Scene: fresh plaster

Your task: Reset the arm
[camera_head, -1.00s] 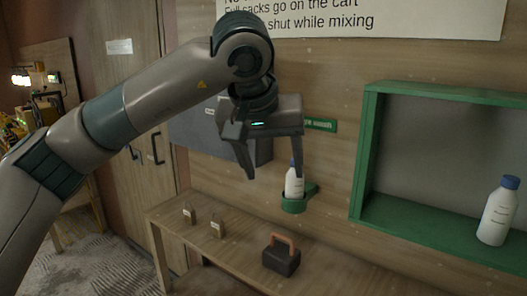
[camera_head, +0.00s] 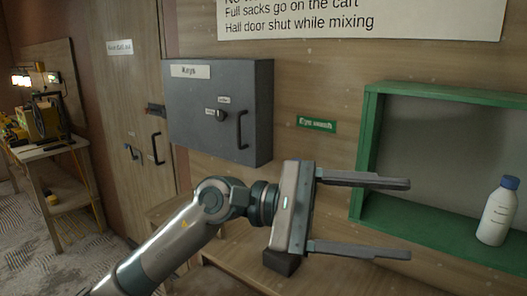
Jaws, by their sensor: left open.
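My left gripper (camera_head: 408,219) is open, its two fingers spread and pointing right, with nothing between them. It is in front of the wooden wall, left of the green-framed shelf (camera_head: 374,140). My left arm (camera_head: 172,240) comes in low from the bottom left. My right gripper is not in view.
A white bottle with a blue cap (camera_head: 497,212) stands in the shelf at right. A grey key cabinet (camera_head: 200,100) and an eye wash sign (camera_head: 317,124) are on the wall. A wooden bench (camera_head: 340,270) lies below; a dark block (camera_head: 281,262) shows partly behind the gripper.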

